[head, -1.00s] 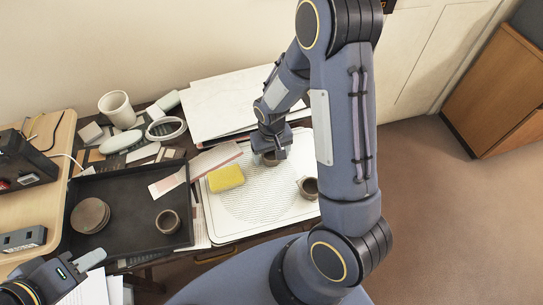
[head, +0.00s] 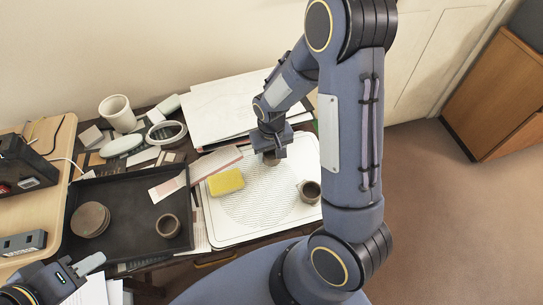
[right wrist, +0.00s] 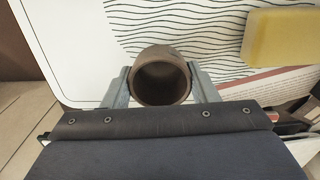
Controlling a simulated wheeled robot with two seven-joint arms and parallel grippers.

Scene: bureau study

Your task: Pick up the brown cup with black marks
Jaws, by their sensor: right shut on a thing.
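A small brown cup (right wrist: 160,78) stands between the two grey fingers of my right gripper (right wrist: 162,88) in the right wrist view, its open mouth facing the camera. The fingers are shut on its sides. In the head view my right gripper (head: 271,152) reaches down at the back of the white wavy-lined tray (head: 240,232), and only part of the held cup (head: 271,159) shows below it. I cannot make out black marks on it. Another brown cup (head: 310,191) is on the tray's right side. My left gripper (head: 88,266) is at the lower left, partly out of frame.
A yellow sponge (head: 227,181) lies on the white tray. A black tray (head: 130,190) holds a third brown cup (head: 168,226) and stacked round brown pieces (head: 90,219). A white cup (head: 117,112), an oval ring (head: 166,132) and papers crowd the back.

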